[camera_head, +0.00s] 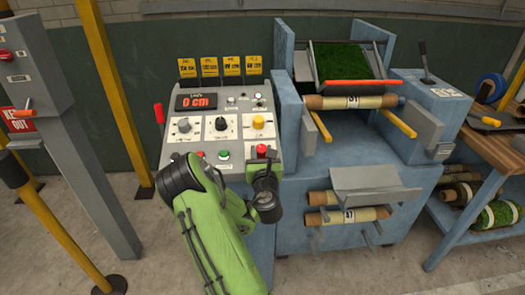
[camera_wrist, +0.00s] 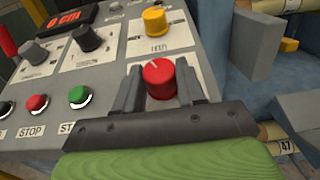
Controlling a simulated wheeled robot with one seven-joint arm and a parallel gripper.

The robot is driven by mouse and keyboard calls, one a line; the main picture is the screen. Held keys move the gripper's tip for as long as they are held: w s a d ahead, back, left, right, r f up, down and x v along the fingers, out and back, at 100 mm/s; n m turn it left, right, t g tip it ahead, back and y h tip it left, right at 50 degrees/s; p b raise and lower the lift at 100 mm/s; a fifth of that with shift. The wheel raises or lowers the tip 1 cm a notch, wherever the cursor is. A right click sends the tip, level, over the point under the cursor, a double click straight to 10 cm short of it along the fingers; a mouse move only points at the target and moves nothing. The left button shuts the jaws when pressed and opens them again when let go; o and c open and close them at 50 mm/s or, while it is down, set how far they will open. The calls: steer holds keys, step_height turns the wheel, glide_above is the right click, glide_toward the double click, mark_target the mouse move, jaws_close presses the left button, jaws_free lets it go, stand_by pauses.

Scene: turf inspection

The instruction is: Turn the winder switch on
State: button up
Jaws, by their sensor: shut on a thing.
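The control panel (camera_head: 218,118) of the blue machine carries a red rotary knob (camera_wrist: 160,78) at its lower right, with a white pointer line on top. My gripper (camera_wrist: 159,88) is shut on this red knob, one grey finger on each side. In the head view, my gripper (camera_head: 263,165) hides part of the panel's lower right corner. A yellow knob (camera_wrist: 155,21) sits just above the red one. A black knob (camera_wrist: 88,39) and a grey knob (camera_wrist: 35,53) are farther left. The labels are too small to tell which knob is the winder switch.
A red stop button (camera_wrist: 37,103) and a green start button (camera_wrist: 79,96) lie left of my gripper. A display (camera_head: 197,102) reads "0 cm". The machine's blue side post (camera_head: 288,120) stands close on the right, with turf rolls (camera_head: 345,216) beyond.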

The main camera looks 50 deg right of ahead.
steer(key=m+g+p, duration=0.1)
steer(key=p, duration=0.1)
steer(key=m+g+h+p, duration=0.1)
steer(key=m+g+p, duration=0.1)
steer(key=r+m+g+h+p, duration=0.1)
steer(key=p, duration=0.1)
steer(key=shift+w+a+m+g, duration=0.2)
steer(key=shift+w+m+g, duration=0.1)
steer(key=shift+w, duration=0.1)
steer(key=m+g+h+p, duration=0.1)
steer(key=m+g+p, duration=0.2)
steer(key=p, duration=0.1)
steer(key=shift+w+m+g, duration=0.15)
steer(key=shift+m+g, duration=0.15)
steer(key=m+g, duration=0.2)
steer(key=m+g+p, duration=0.1)
steer(key=m+g, duration=0.1)
steer(key=g, duration=0.1)
steer(key=shift+w+d+f, duration=0.1)
steer(key=shift+w+f, duration=0.05)
steer(key=shift+f, duration=0.05)
steer(key=shift+w+m+g+y, duration=0.15)
steer(key=shift+m+g+y, duration=1.05)
steer(key=shift+m+g, duration=1)
steer(key=o, duration=1.1)
steer(key=shift+c, duration=0.2)
steer(key=shift+f, duration=0.1)
